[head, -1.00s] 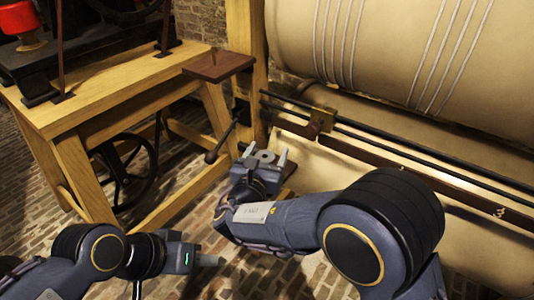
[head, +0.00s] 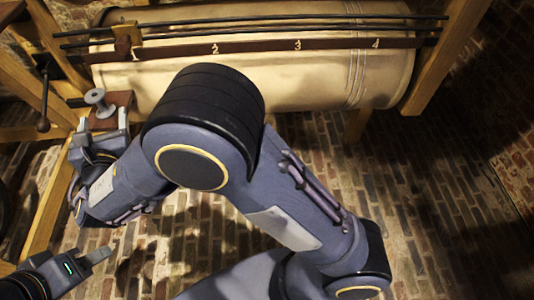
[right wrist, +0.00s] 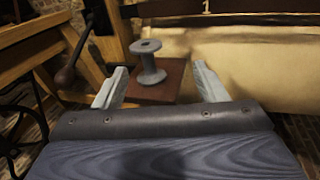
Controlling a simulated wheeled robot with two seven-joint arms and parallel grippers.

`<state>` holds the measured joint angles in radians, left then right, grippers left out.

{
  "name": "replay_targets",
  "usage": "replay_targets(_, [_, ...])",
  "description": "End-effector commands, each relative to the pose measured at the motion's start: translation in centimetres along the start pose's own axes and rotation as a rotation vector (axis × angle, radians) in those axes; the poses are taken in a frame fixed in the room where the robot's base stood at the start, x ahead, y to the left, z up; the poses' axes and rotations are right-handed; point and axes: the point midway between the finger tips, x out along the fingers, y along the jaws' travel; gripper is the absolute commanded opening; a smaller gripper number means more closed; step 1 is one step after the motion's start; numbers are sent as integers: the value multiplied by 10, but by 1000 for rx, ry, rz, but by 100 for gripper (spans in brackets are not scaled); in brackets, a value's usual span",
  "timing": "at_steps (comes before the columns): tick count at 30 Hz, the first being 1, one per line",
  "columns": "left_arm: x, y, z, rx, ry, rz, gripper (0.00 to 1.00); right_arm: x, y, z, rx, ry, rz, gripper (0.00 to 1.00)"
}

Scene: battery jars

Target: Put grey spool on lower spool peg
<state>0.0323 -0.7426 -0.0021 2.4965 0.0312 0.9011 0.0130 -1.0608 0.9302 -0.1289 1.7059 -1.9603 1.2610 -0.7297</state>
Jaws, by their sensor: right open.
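The grey spool (head: 99,103) stands upright on a small dark red-brown board (head: 122,99), below the rails of the large pale roller. In the right wrist view the spool (right wrist: 149,64) shows its flanges and thin core; the board (right wrist: 172,84) is under it. Any peg inside the spool is hidden. My right gripper (head: 102,127) is open, its fingers (right wrist: 162,86) spread wide on either side, apart from the spool, which is beyond the fingertips. My left gripper (head: 98,256) is low at the left; only one finger shows clearly, and nothing is seen in it.
The large roller (head: 300,80) with numbered strip (head: 255,46) and dark rails lies behind the board. A brass-coloured block (head: 127,38) sits on the rails. A dark lever with a knob (head: 43,122) hangs left of the spool. Brick floor lies open at the right.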

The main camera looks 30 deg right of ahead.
Motion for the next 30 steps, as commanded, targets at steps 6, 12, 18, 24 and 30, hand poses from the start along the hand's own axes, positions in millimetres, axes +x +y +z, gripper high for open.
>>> replay_targets(6, [0, 0, 0, 0, 0, 0, 36, 25, -168, 12, 436, 249, -414, 65])
replay_targets(12, [0, 0, 0, 0, 0, 0, 36, -41, -326, -12, 1100, 463, -933, 65])
replay_targets(18, [0, 0, 0, 0, 0, 0, 36, -144, -386, -33, 1828, 516, -1376, 65])
replay_targets(24, [0, 0, 0, 0, 0, 0, 36, -212, -378, -36, 2502, 447, -1650, 65])
replay_targets(30, [0, 0, 0, 0, 0, 0, 36, -232, -364, -32, -2479, -334, 1499, 65])
